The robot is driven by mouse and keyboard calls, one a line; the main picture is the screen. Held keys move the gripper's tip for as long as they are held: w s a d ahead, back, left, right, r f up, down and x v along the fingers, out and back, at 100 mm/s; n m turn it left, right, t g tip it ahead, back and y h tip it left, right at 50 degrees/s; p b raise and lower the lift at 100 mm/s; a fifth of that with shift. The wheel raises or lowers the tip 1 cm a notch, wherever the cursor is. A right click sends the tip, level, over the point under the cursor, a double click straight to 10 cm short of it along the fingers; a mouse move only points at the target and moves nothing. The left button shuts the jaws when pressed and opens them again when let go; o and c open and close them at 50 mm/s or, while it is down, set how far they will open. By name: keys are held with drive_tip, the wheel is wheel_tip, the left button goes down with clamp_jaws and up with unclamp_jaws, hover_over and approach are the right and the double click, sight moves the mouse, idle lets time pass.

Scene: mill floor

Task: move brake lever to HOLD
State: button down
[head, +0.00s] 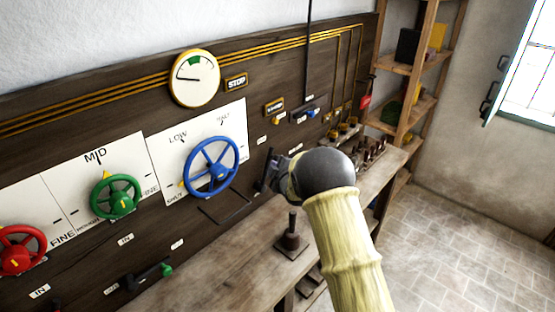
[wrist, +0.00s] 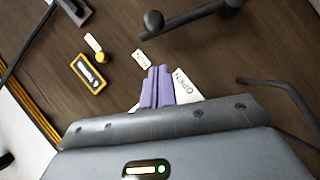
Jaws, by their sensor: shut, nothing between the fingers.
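My gripper shows in the wrist view as two purple fingers (wrist: 155,88), closed together with nothing between them. They are close to the dark board, beside a white label reading OPEN (wrist: 187,86) and a smaller white label (wrist: 141,60) whose word is hard to read. A dark lever (wrist: 195,16) with a rounded end lies beyond the fingertips at the top, apart from them; I cannot tell for sure whether it is the brake lever. In the head view my gripper (head: 269,172) is by the board right of the blue wheel, and its fingertips are largely hidden.
The board carries a blue wheel (head: 212,167), a green wheel (head: 115,195), a red wheel (head: 20,250), a dial (head: 194,78) and a STOP plate (head: 236,82). A green-knobbed lever (head: 165,270) is low left. A bench (head: 250,240) runs below; a shelf (head: 408,70) stands right.

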sight(274, 159)
drive_tip(key=w+f+p, duration=0.1)
drive_tip(key=w, duration=0.1)
drive_tip(key=w+f+p, duration=0.1)
drive_tip(key=w, duration=0.1)
drive_tip(key=w+f+p, duration=0.1)
drive_tip(key=w, duration=0.1)
drive_tip(key=shift+w+p, duration=0.1)
drive_tip(key=shift+p, duration=0.3)
drive_tip(key=shift+a+r, duration=0.1)
drive_tip(key=shift+d, duration=0.25)
